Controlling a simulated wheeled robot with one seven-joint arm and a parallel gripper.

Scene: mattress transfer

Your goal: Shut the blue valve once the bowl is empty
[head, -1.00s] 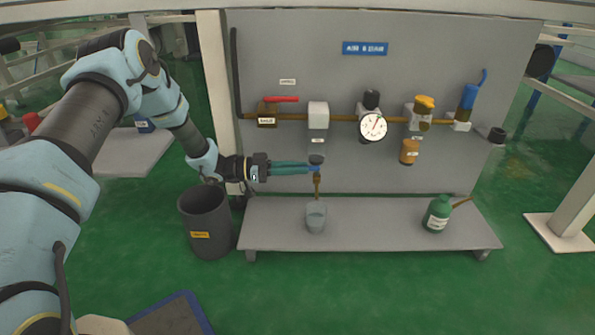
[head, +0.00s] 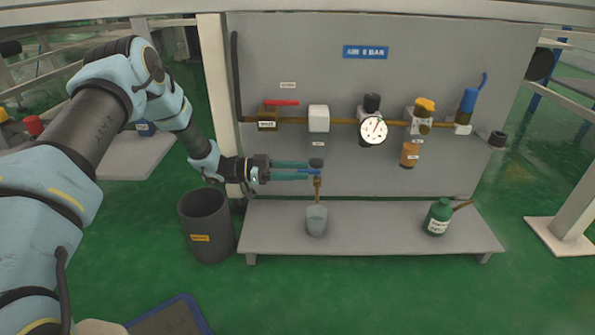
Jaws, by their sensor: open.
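My gripper (head: 298,171) reaches in from the left, below a white block (head: 319,118) on the brass pipe. Its teal fingers are apart, one above the other. A small blue lever (head: 309,171), apparently the blue valve, shows between them above a brass outlet (head: 317,186); I cannot tell whether they touch it. A dark round piece (head: 316,162) sits just above. A grey cup (head: 316,221) stands upright under the outlet. I cannot make out a bowl under the white block or its level. Another blue-handled fitting (head: 467,101) is at the pipe's right end.
A red-handled valve (head: 281,102), a gauge (head: 373,130) and an amber container (head: 409,155) are mounted on the grey panel (head: 270,60). A green bottle (head: 437,218) stands on the shelf (head: 380,240). A dark bin (head: 207,225) stands left of it.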

